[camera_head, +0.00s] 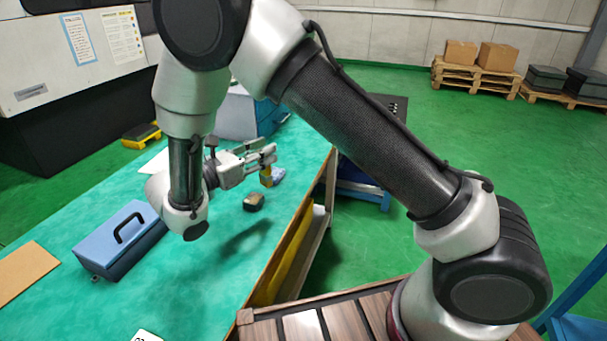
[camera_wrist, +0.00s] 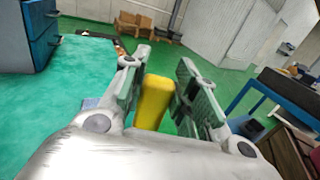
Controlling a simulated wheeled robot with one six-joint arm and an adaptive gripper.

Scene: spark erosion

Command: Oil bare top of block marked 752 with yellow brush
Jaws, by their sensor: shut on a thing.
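My gripper (camera_head: 264,157) is over the far right part of the green bench, its fingers shut on a yellow piece (camera_head: 266,176), which I take for the yellow brush. In the wrist view the yellow handle (camera_wrist: 153,102) stands between the two finger pads of my gripper (camera_wrist: 160,85). The bristles cannot be made out. A small dark block-like thing with a tan top (camera_head: 254,201) sits on the bench, nearer and a little left of the yellow piece. No number 752 is readable, so I cannot tell whether it is the marked block.
A blue-grey toolbox (camera_head: 121,240) stands on the bench (camera_head: 190,290) at the left, beside a brown board (camera_head: 24,272). A small blue thing (camera_head: 278,176) lies behind the yellow piece. A white marked card (camera_head: 146,337) is at the near edge. Bare bench lies between toolbox and dark block.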

